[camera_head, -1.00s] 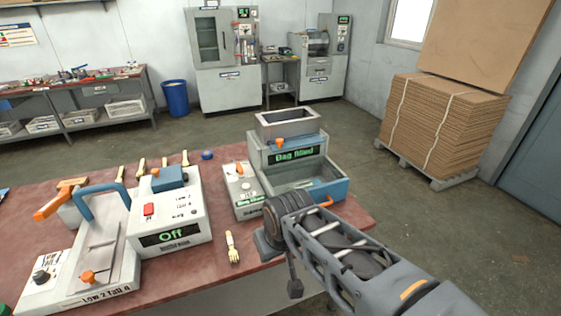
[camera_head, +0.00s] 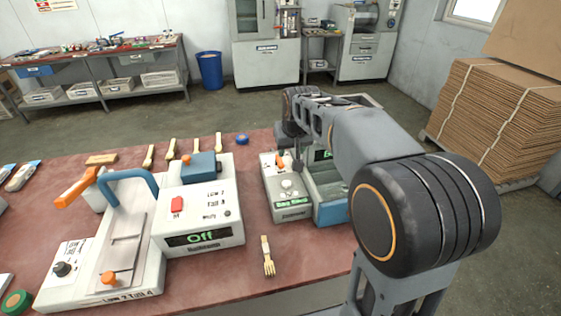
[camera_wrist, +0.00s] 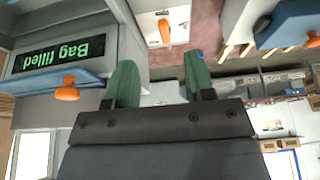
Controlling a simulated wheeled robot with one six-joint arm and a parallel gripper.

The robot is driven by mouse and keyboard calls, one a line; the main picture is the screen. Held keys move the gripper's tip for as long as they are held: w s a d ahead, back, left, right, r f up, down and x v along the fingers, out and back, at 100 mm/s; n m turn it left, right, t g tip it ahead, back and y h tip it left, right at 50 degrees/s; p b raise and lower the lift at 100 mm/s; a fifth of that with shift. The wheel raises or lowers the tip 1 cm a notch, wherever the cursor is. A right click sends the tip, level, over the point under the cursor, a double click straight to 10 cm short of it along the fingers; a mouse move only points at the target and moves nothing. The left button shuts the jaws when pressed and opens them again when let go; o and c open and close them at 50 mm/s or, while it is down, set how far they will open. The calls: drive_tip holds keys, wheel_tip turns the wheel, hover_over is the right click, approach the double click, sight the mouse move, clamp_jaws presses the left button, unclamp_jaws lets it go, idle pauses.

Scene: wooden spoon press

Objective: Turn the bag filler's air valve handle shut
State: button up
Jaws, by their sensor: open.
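The bag filler (camera_head: 328,190) stands at the right end of the red table, partly hidden behind my arm. In the wrist view its display (camera_wrist: 60,55) reads "Bag filled", upside down. An orange handle (camera_wrist: 165,32) on a pale control box shows beyond my fingertips, between them in the picture; it also shows in the head view (camera_head: 279,160). Another orange knob (camera_wrist: 67,92) sits on the filler's blue part, left of my fingers. I cannot tell for certain which is the air valve handle. My gripper (camera_wrist: 158,62) is open with nothing between its green fingers.
A white press unit (camera_head: 200,225) reading "Off" stands left of the control box (camera_head: 288,195). A wooden fork (camera_head: 267,256) lies on the table in front, and several wooden utensils lie behind. A cardboard stack (camera_head: 490,115) stands on the floor at right.

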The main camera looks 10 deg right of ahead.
approach(280, 160)
drive_tip(key=x, duration=0.9)
drive_tip(key=shift+w+f, duration=0.2)
drive_tip(key=shift+w, duration=0.1)
clamp_jaws()
